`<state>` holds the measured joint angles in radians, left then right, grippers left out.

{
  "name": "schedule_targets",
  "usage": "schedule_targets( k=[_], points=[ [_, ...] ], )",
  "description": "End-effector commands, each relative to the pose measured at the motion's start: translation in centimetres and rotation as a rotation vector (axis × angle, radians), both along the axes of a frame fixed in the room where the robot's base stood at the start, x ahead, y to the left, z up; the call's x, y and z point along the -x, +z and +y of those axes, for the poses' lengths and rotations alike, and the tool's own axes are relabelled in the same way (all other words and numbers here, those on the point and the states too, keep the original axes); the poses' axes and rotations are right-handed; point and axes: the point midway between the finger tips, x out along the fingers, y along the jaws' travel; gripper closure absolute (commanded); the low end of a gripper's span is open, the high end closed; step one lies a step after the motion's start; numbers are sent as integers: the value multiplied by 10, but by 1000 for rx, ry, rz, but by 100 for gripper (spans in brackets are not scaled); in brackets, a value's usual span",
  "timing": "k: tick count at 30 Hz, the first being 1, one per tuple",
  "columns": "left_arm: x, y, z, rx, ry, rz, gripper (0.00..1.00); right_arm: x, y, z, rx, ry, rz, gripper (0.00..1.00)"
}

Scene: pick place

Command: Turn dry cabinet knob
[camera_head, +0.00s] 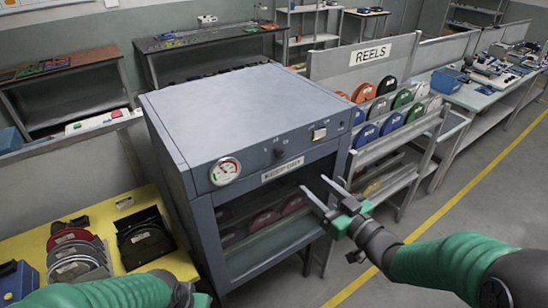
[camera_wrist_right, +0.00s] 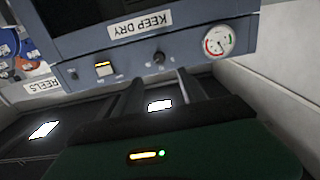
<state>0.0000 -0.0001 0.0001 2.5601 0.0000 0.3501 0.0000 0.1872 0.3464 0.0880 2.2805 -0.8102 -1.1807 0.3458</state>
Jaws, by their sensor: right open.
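The dry cabinet (camera_head: 240,110) is a blue-grey box with a glass front in the middle of the head view. Its small dark knob (camera_head: 279,152) sits on the upper front panel, between a round gauge (camera_head: 225,171) and a lit switch (camera_head: 319,134). My right gripper (camera_head: 314,184) is open and empty in front of the cabinet. In the right wrist view, the knob (camera_wrist_right: 158,58) appears just beyond and between the spread fingertips (camera_wrist_right: 160,76), with no visible contact. My left forearm shows at the bottom left; its fingers are out of frame.
A yellow table (camera_head: 25,245) with stacked reels stands left of the cabinet. A rack of coloured reels under a REELS sign (camera_head: 384,53) stands close on the right. A workbench (camera_head: 470,98) lies farther right. The floor at right is clear.

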Motion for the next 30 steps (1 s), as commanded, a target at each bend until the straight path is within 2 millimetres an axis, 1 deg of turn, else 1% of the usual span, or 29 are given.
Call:
schedule_targets(
  k=[1, 3, 9, 12, 15, 20, 27, 30],
  points=[
    [0, 5, 0, 0, 0, 0, 100, -11, 2, 9, 0, 4, 0, 51],
    [0, 8, 0, 0, -1, 0, 100, -26, 2, 22, 1, 4, 2, 51],
    [0, 19, 0, 0, 0, 0, 100, -68, 2, 55, 3, 2, 1, 51],
    [0, 23, 0, 0, 0, 0, 100, -87, 3, 69, 4, 1, 1, 51],
    [0, 27, 0, 0, 0, 0, 100, -101, 2, 77, 3, -1, 0, 51],
    [0, 28, 0, 0, 0, 0, 100, -111, 1, 83, 3, -2, 0, 51],
    [0, 28, 0, 0, 0, 0, 100, -112, 0, 83, 3, -3, 0, 51],
    [0, 28, 0, 0, 0, 0, 100, -112, 0, 84, 3, -3, 1, 64]
  ],
)
